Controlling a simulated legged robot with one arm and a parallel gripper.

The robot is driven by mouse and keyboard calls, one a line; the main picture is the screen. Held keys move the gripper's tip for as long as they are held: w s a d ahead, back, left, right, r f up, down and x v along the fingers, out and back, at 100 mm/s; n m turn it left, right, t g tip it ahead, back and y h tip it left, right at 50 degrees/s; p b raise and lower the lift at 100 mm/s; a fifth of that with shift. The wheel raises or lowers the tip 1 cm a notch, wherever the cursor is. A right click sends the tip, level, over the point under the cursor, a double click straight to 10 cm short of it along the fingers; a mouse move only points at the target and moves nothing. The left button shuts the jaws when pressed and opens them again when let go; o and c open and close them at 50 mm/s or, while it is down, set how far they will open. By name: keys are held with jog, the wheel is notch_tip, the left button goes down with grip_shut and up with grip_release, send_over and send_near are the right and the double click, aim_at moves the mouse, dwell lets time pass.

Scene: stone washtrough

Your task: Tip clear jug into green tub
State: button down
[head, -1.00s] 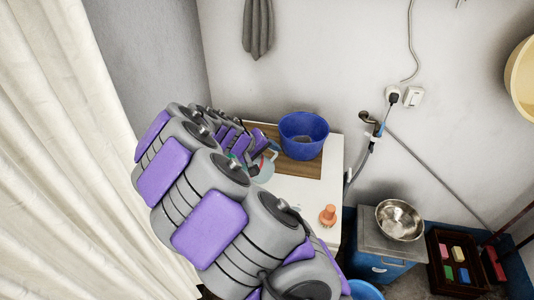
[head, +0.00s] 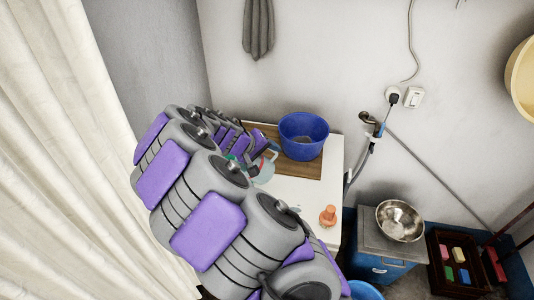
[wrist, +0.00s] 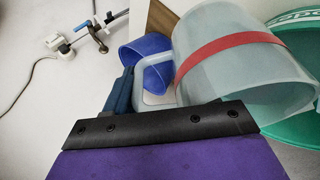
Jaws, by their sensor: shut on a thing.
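The clear jug (wrist: 235,70) with a red band shows large in the wrist view, with its handle (wrist: 151,75) toward my gripper (wrist: 130,92). My gripper is shut on the jug at its handle side. In the head view the jug (head: 265,171) is small and partly hidden behind my arm. The green tub (wrist: 300,35) is at the right of the wrist view, partly behind the jug and cut off by the picture edge. In the head view, my arm hides most or all of it. I cannot tell the jug's exact tilt or what is in it.
A blue basin (head: 303,147) stands on a wooden board (head: 313,167) on the white top (head: 300,195). An orange object (head: 328,216) is near its front right. A metal bowl (head: 400,221) is on a grey stand at right. A white curtain (head: 60,150) hangs at left.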

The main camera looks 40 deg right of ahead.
jog(key=shift+a, duration=0.1)
jog(key=shift+w+a+h+b, duration=0.2)
jog(key=shift+a+h+b, duration=0.1)
jog(key=shift+h+b, duration=0.35)
jog(key=shift+w+a+r+g+h, duration=0.15)
jog(key=shift+a+r+g+h, duration=0.1)
jog(key=shift+a+r+g, duration=0.1)
jog(key=shift+b, duration=0.35)
jog(key=shift+w+a+n+h+b, duration=0.2)
jog(key=shift+a+n+h+b, duration=0.25)
jog(key=shift+h+b, duration=0.25)
jog(key=shift+w+a+r+g+h, duration=0.1)
jog(key=shift+a+r+g+h, duration=0.05)
jog(key=shift+a+g+h, duration=0.2)
dwell(0.9)
